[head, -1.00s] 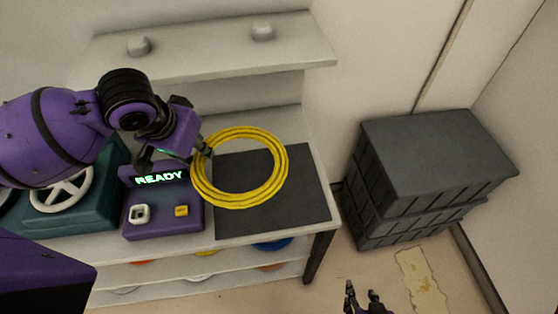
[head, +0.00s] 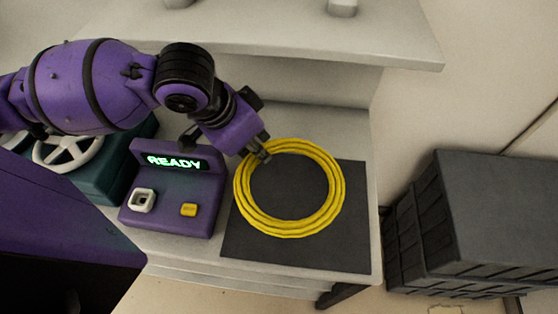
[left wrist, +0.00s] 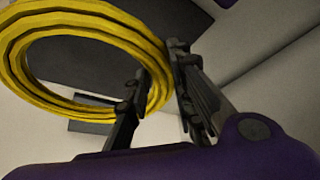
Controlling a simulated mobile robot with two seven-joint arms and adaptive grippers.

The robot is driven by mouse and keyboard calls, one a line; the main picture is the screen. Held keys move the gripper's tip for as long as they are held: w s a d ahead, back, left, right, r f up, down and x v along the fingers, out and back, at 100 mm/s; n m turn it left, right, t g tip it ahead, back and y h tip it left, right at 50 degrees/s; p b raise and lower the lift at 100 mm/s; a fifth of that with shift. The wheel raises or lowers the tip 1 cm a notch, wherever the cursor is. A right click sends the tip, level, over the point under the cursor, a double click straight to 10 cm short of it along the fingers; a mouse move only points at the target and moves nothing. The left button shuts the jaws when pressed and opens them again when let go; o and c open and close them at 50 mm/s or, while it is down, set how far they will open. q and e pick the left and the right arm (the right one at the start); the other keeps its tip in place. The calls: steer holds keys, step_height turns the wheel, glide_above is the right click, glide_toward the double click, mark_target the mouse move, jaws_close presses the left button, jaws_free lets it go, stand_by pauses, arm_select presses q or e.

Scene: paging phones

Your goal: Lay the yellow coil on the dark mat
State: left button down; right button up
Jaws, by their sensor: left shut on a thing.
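The yellow coil (head: 339,190) is a ring of several strands. My left gripper (head: 262,155) is shut on the coil's back left rim. The left wrist view shows the coil (left wrist: 60,12) passing between the fingers (left wrist: 157,62), with the dark mat (left wrist: 80,60) showing through the ring. I cannot tell whether the coil touches the mat. My right gripper is out of view.
A purple console (head: 170,215) with a lit READY display stands left of the mat, beside a teal box with a white wheel (head: 68,152). A shelf (head: 300,40) overhangs behind. A dark crate (head: 490,210) stands to the right.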

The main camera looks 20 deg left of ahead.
arm_select(q)
steer(key=w+f, duration=0.1)
steer(key=f, duration=0.1)
steer(key=w+d+f, duration=0.1)
steer(key=w+f, duration=0.1)
steer(key=shift+w+d+f, duration=0.1)
steer(key=shift+w+d, duration=0.05)
steer(key=shift+d, duration=0.05)
steer(key=shift+w+d+f+b, duration=0.1)
steer(key=shift+w+f+b, duration=0.15)
steer(key=shift+f+b, duration=0.05)
steer(key=x, duration=0.3)
steer(key=shift+s+f+b, duration=0.2)
steer(key=shift+f+b, duration=0.15)
steer(key=shift+f, duration=0.2)
steer(key=c, duration=1.5)
jaws_free()
steer(key=shift+c, duration=0.2)
steer(key=shift+r, duration=0.1)
steer(key=p+v, duration=0.1)
steer(key=v, duration=0.5)
steer(key=p+v, duration=0.1)
steer(key=v, duration=0.5)
steer(key=shift+a, duration=0.2)
